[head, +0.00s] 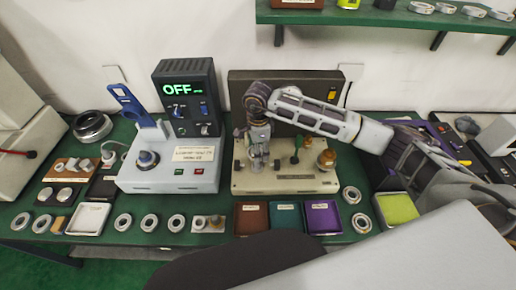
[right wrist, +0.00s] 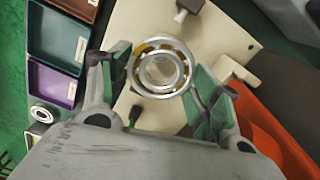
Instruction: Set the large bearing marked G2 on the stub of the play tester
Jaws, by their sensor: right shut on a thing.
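My right gripper (head: 257,158) reaches in from the right and points down over the beige base (head: 290,182), which I take to be the play tester. In the right wrist view my right gripper (right wrist: 160,88) is shut on a steel bearing ring (right wrist: 183,75), with green-padded fingers on either side. No G2 mark is legible on it. The ring appears over the beige base, and a greyish round shape shows through its bore; I cannot tell whether the ring touches a stub. In the head view the gripper largely hides the ring. My left gripper is not in view.
A grey machine (head: 170,176) with an OFF display stands left of the base. Several rings (head: 149,222) lie along the front edge. Brown, teal and purple trays (head: 322,217) sit in front of the base. An orange-topped knob (head: 326,158) stands right of the gripper.

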